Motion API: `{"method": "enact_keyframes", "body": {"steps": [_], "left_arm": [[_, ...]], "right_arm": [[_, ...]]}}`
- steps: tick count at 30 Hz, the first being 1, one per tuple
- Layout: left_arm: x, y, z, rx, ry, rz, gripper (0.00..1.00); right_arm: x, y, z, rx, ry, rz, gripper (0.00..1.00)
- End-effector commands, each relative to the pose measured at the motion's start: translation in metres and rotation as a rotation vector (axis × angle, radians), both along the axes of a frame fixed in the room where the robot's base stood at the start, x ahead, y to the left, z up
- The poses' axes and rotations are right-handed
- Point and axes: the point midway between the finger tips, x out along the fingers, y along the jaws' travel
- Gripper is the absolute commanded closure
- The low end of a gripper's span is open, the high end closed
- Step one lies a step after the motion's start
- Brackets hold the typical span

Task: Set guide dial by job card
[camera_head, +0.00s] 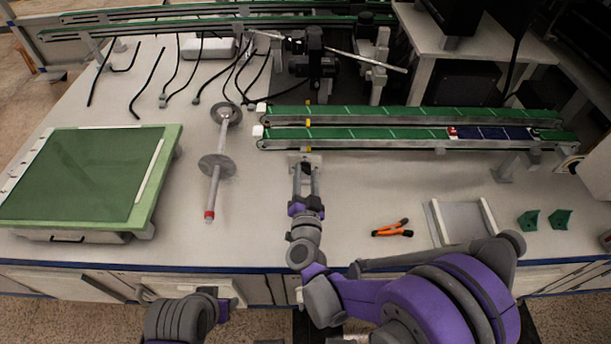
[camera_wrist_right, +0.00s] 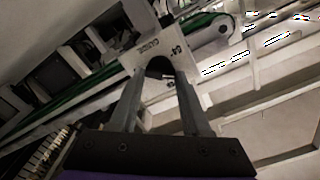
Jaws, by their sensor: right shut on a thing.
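A small white plate (camera_head: 311,158) is at the front edge of the near green conveyor. In the right wrist view the plate (camera_wrist_right: 148,50) carries small printed marks, only partly readable. A dark round dial (camera_wrist_right: 159,66) sits on it. My right gripper (camera_head: 305,166) reaches to this plate; in the right wrist view its two fingers (camera_wrist_right: 160,80) are either side of the dial, shut on it. The dial's setting cannot be read, and in the head view it is hidden. My left arm shows only in part at the bottom; its gripper is out of view. I cannot make out a job card.
Two green conveyor lanes (camera_head: 375,134) run behind the plate, with a blue strip (camera_head: 495,133) at right. A green-topped board (camera_head: 90,175) and a rod with discs (camera_head: 214,180) are at left. Orange pliers (camera_head: 393,229), a grey tray (camera_head: 433,220) and green brackets (camera_head: 561,219) lie at right.

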Motion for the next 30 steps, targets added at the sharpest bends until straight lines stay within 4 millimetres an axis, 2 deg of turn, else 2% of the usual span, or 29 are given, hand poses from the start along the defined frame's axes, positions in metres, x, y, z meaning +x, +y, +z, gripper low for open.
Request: {"method": "enact_keyframes", "body": {"steps": [18,30], "left_arm": [[0.0008,0.0000,-0.0056,0.000,0.002,0.000,0.50],[0.0010,0.0000,-0.0075,0.000,0.002,0.000,0.50]], "right_arm": [[-0.0004,-0.0017,-0.0026,0.581,0.001,0.001,1.00],[-0.0005,-0.0019,-0.0036,0.870,0.001,0.001,1.00]]}}
